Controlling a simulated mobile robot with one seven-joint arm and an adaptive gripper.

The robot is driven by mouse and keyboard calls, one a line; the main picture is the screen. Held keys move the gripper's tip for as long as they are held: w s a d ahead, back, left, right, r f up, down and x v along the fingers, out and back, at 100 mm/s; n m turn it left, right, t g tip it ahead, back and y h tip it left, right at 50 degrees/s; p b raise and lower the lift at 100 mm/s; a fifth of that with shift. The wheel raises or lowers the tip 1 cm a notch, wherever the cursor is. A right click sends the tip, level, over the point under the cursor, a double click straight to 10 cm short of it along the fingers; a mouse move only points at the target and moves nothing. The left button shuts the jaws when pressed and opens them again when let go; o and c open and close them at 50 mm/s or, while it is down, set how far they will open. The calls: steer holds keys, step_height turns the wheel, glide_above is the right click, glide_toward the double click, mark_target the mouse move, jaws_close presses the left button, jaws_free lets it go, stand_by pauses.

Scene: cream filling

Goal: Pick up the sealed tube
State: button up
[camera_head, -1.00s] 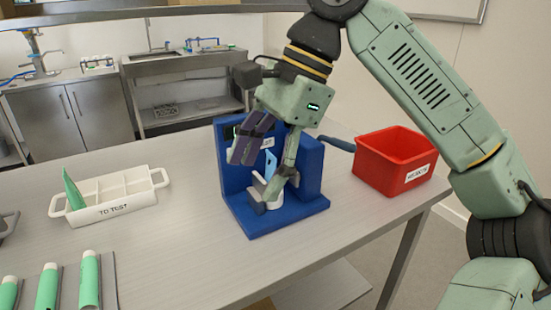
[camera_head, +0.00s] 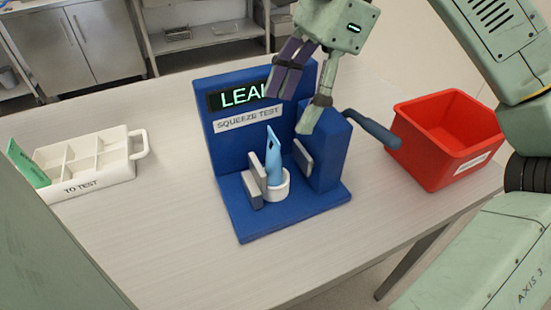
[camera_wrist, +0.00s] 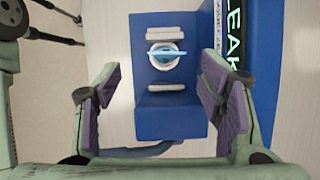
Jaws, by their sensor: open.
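A light blue tube (camera_head: 273,160) stands upright in a white round cup (camera_head: 279,187) on the blue squeeze test stand (camera_head: 300,213), between two grey pads. The stand's screen reads "LEAK" (camera_head: 238,97), its last letter partly covered by my finger. My gripper (camera_head: 297,98) is open and empty above the stand, apart from the tube. In the wrist view my open fingers (camera_wrist: 158,75) point toward the stand, and the blue tube (camera_wrist: 164,54) shows end-on beyond them, between the pads. I cannot tell from its look whether the tube is sealed.
A white "TO TEST" tray (camera_head: 120,174) with a green tube (camera_head: 29,163) in its left end stands at the left. A red bin (camera_head: 448,150) stands right of the stand. The stand's dark blue lever (camera_head: 370,128) sticks out toward the bin. The table front is clear.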

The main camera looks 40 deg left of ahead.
steer(key=shift+w+a+p+x, duration=0.15)
steer(key=shift+p+x, duration=0.05)
steer(key=shift+x, duration=1.6)
steer(key=shift+w+a+p+x, duration=0.1)
steer(key=shift+a+p+x, duration=0.1)
steer(key=shift+x, duration=1.55)
steer(key=shift+c, duration=0.5)
jaws_close()
step_height(320, 180, up, 10)
steer(key=shift+f, duration=0.1)
step_height(320, 180, up, 5)
steer(key=p, duration=0.5)
glide_above(274, 135)
